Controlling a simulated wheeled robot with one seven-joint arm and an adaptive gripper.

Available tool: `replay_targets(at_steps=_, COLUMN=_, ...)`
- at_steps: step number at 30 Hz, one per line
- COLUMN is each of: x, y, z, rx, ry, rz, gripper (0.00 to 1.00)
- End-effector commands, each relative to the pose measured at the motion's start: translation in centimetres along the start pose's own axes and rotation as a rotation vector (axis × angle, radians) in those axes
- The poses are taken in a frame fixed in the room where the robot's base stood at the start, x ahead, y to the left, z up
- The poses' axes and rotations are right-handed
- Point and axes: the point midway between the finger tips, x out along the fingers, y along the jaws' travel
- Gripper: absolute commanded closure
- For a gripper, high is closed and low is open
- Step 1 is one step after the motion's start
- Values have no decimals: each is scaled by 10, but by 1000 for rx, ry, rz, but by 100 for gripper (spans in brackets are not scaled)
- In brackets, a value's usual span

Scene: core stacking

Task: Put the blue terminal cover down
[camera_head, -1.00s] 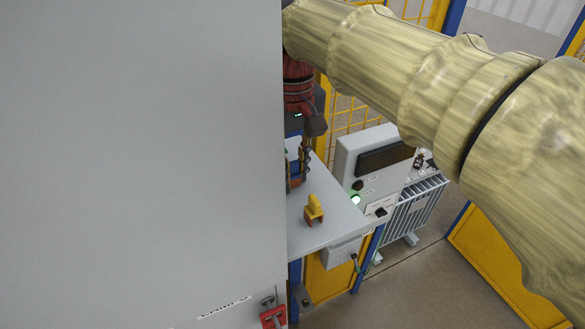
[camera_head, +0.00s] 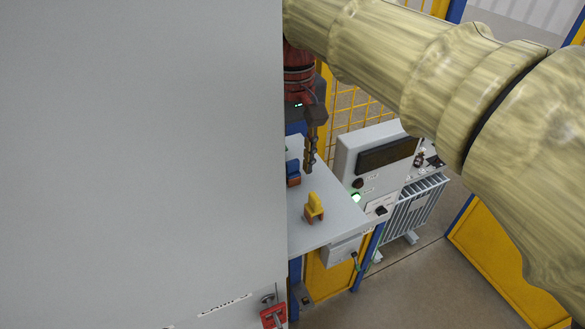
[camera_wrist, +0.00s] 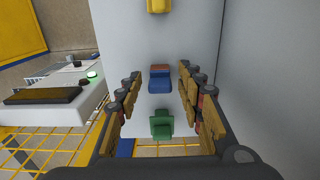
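The blue terminal cover (camera_head: 292,168) stands on the pale table (camera_head: 336,208), with an orange-brown part against it. In the wrist view the blue cover (camera_wrist: 160,84) lies between and beyond my fingers, with clear gaps on both sides. My gripper (camera_head: 310,166) is above the table, close to the cover. In the wrist view my gripper (camera_wrist: 160,75) has its two fingers spread apart with nothing between their pads. A grey panel hides part of the table in the head view.
A yellow piece with an orange-brown part (camera_head: 314,207) stands nearer the table's front. A green piece (camera_wrist: 161,124) shows in the wrist view. A large grey panel (camera_head: 140,160) fills the left. A control box (camera_head: 375,155) stands right of the table.

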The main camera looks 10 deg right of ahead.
Motion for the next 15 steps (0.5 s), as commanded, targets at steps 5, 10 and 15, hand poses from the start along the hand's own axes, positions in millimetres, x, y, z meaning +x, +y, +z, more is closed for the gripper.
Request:
replay_targets(at_steps=5, x=-33, y=0, z=-1, rx=0, ry=3, rz=0, gripper=62)
replay_targets(at_steps=10, x=-68, y=0, z=-1, rx=0, ry=1, rz=0, gripper=62)
replay_targets(at_steps=15, x=-94, y=0, z=-1, rx=0, ry=1, rz=0, gripper=62)
